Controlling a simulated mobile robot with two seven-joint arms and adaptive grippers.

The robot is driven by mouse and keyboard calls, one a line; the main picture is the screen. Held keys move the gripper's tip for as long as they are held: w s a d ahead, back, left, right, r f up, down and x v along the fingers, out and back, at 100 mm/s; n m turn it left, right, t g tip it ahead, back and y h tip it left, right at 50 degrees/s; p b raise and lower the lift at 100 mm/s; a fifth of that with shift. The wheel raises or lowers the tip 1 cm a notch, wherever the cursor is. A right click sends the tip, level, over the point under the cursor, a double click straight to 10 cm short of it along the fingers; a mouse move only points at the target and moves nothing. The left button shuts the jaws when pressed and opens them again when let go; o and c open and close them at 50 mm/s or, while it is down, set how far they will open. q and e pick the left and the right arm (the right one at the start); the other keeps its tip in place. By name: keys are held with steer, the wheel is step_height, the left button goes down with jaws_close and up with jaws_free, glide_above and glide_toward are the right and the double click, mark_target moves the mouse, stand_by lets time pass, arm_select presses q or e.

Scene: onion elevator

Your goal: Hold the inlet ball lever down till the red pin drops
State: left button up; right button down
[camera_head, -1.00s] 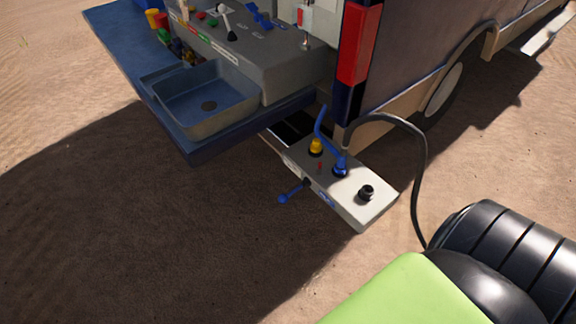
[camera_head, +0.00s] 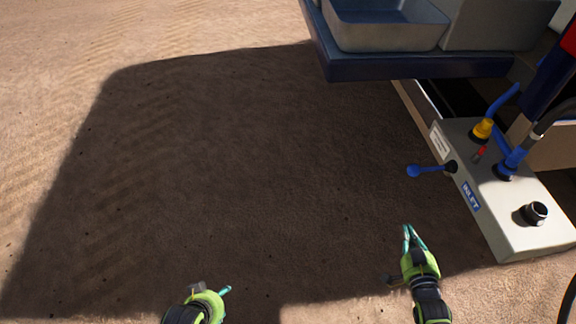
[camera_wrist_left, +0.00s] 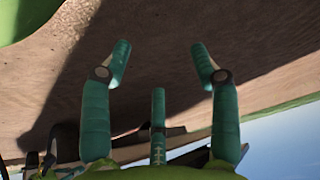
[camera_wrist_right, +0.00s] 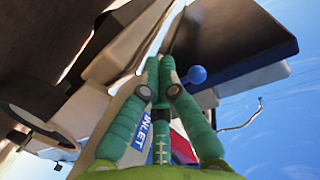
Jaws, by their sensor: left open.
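The inlet ball lever (camera_head: 428,171) is blue and sticks out to the left from the side of the grey inlet panel (camera_head: 500,205), roughly level. Its blue ball also shows in the right wrist view (camera_wrist_right: 196,75), just beyond and right of the fingertips. The small red pin (camera_head: 481,152) stands up from the panel top beside the yellow fitting. My right gripper (camera_head: 411,236) is below and in front of the lever, apart from it, with its fingers together and nothing visible between them. My left gripper (camera_head: 222,292) is low at the left; its fingers are spread and empty in the left wrist view (camera_wrist_left: 158,65).
The yellow fitting (camera_head: 482,131), a blue fitting with a dark hose (camera_head: 515,158) and a black-capped port (camera_head: 535,213) stand on the panel. A blue ledge with a sink (camera_head: 385,30) overhangs above. The shaded sand at left is clear.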

mark_target(432, 169)
arm_select(q)
steer(key=r+b, duration=0.1)
steer(key=b, duration=0.2)
steer(key=w+r+t+b, duration=0.1)
steer(key=b, duration=0.3)
steer(key=r+t+b, duration=0.1)
steer(key=r+b, duration=0.1)
steer(key=b, duration=0.2)
steer(key=shift+w+d, duration=0.1)
steer(key=shift+w, duration=0.05)
arm_select(e)
step_height(432, 169, up, 12)
steer(key=w+d+t, duration=0.1)
steer(key=d+t, duration=0.1)
steer(key=t, duration=0.5)
steer(key=shift+d+f+t+y, duration=0.2)
steer(key=shift+d+t+y, duration=0.1)
steer(key=shift+t, duration=0.1)
steer(key=shift+w, duration=0.1)
